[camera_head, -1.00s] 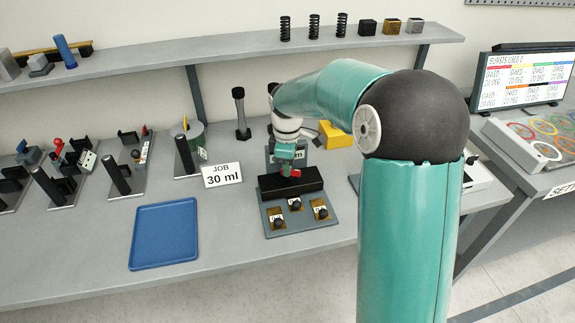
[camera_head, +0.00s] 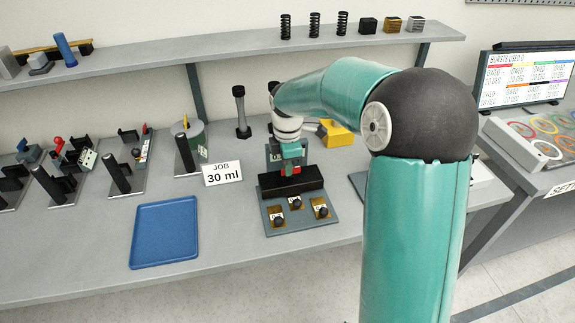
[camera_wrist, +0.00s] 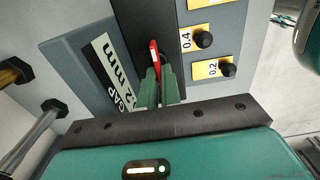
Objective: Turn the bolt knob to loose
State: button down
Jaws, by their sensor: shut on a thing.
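The station is a grey baseplate (camera_head: 300,226) carrying a long black block (camera_head: 291,190) and an upright panel; the wrist view shows the panel's label (camera_wrist: 108,66), partly readable as "GAP" and "2 mm". A small red lever-like part (camera_wrist: 154,50) stands against the black strip in the wrist view. I cannot tell for certain that it is the bolt knob. My gripper (camera_head: 292,170) is over the black block. In the wrist view its green fingers (camera_wrist: 158,88) are closed on the red part's near end, which they hide.
Black knobs on brass plates sit at the baseplate's front; two read 0.4 (camera_wrist: 203,39) and 0.2 (camera_wrist: 228,70). Other fixtures stand farther left.

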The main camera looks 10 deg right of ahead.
jog(key=c, duration=1.6)
grip_release()
jog(key=shift+r, duration=0.1)
notch_tip(320, 180, up, 14)
